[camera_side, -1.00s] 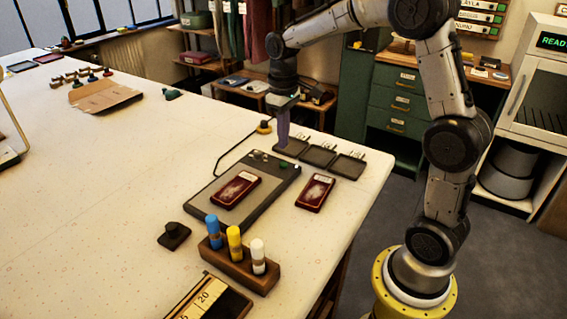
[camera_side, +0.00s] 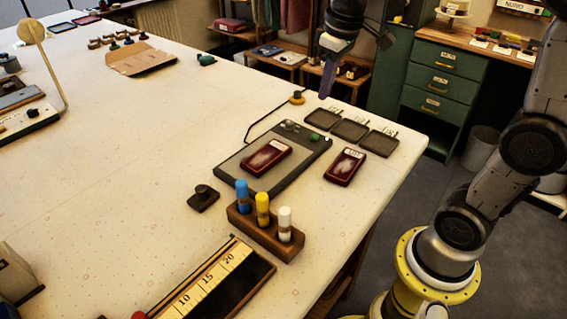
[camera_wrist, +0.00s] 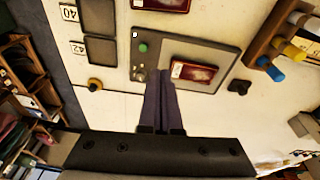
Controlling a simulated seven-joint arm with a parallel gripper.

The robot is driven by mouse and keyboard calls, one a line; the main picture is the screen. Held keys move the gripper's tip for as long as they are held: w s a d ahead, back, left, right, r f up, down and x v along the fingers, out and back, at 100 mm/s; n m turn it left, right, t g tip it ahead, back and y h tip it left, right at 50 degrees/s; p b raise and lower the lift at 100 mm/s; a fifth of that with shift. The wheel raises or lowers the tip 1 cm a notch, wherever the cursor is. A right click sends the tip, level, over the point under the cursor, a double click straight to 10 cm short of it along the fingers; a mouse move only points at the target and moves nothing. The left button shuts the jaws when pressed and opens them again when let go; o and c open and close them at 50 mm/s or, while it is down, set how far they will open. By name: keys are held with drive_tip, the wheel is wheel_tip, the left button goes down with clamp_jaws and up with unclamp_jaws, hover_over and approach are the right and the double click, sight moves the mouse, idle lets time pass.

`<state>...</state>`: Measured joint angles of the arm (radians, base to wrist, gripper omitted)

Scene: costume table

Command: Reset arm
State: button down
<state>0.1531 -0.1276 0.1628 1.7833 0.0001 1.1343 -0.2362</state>
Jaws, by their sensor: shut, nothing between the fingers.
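My gripper (camera_side: 326,92) is shut and empty. In the side view it hangs above the table's far right edge, just behind the three small dark trays (camera_side: 349,130) and apart from them. In the wrist view its two fingers (camera_wrist: 161,85) lie side by side, pointing toward the grey panel (camera_side: 230,166) on the white table (camera_side: 150,150). A dark red case (camera_side: 266,157) lies on the panel. A second dark red case (camera_side: 344,167) lies on the table to its right.
A wooden block (camera_side: 262,233) holds blue, yellow and white sticks upright. A dark knobbed piece (camera_side: 203,197) sits left of it. A yellow-based button (camera_side: 297,97) with a cable is near the trays. A green drawer cabinet (camera_side: 440,85) stands behind. The table's middle left is largely clear.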

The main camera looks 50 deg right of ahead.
drive_tip(key=s+a+r+t, duration=0.2)
drive_tip(key=s+a, duration=0.2)
drive_tip(key=s, duration=0.6)
drive_tip(key=s+a+f+m+t, duration=0.1)
drive_tip(key=s+f, duration=0.4)
drive_tip(key=s, duration=0.2)
drive_tip(key=shift+s+f, duration=0.2)
drive_tip(key=shift+f, duration=0.05)
drive_tip(key=shift+a, duration=0.1)
idle(0.5)
